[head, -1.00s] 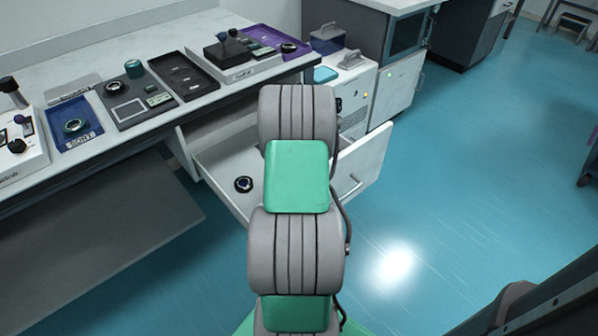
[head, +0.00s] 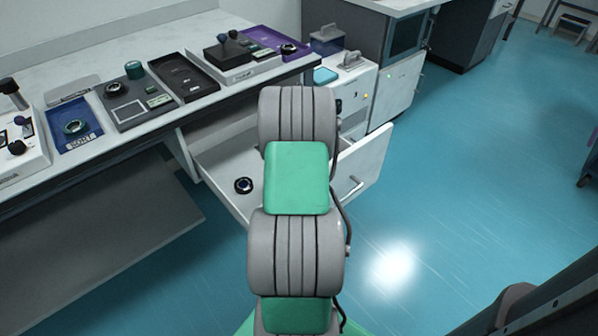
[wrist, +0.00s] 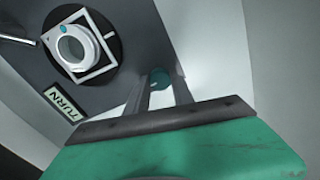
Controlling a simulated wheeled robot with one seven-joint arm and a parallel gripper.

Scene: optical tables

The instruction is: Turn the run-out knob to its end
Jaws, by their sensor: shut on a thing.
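I cannot tell from a marking which one is the run-out knob. In the head view my arm hides my gripper.
A white cabinet unit (head: 358,92) with a grey handle stands beyond my arm. An open drawer (head: 222,160) holds a dark round part (head: 243,185). The bench (head: 100,62) at left carries trays and instruments.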

